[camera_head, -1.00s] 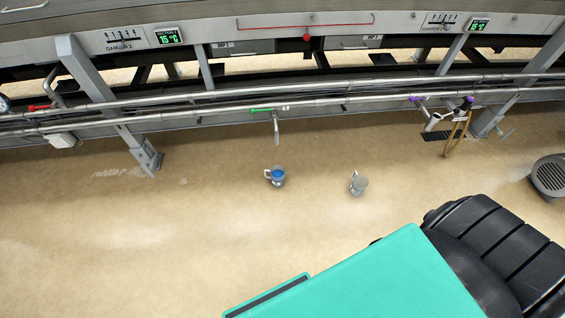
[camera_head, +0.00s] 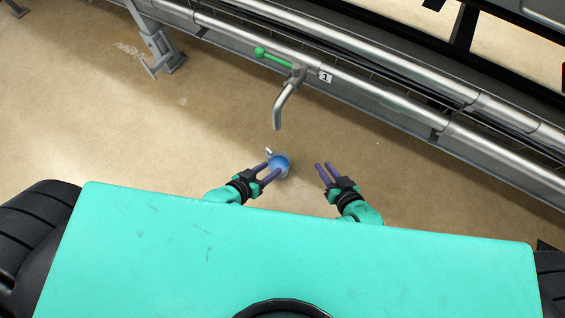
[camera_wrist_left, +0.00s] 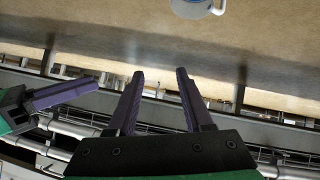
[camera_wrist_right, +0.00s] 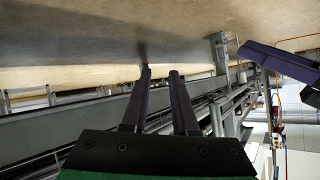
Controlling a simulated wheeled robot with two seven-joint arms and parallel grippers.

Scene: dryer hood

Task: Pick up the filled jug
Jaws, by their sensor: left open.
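The jug (camera_head: 283,160) is a small grey-white vessel with blue contents and a handle, standing upright on the floor below the spout. In the left wrist view the jug (camera_wrist_left: 194,7) is cut off at the top edge, its handle to the right. My left gripper (camera_head: 272,170) is open and empty. Its fingers overlap the jug in the head view, but the left wrist view shows the jug apart from the fingertips (camera_wrist_left: 160,73), not between them. My right gripper (camera_head: 323,165) has its fingers apart and empty, to the right of the jug; its fingers show in its wrist view (camera_wrist_right: 160,72).
A bent metal spout (camera_head: 284,102) with a green-handled valve (camera_head: 268,55) and a tag marked 1 hangs from the pipe rail (camera_head: 385,88) beyond the jug. A support leg (camera_head: 155,40) stands at the upper left. The floor left of the jug is clear.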

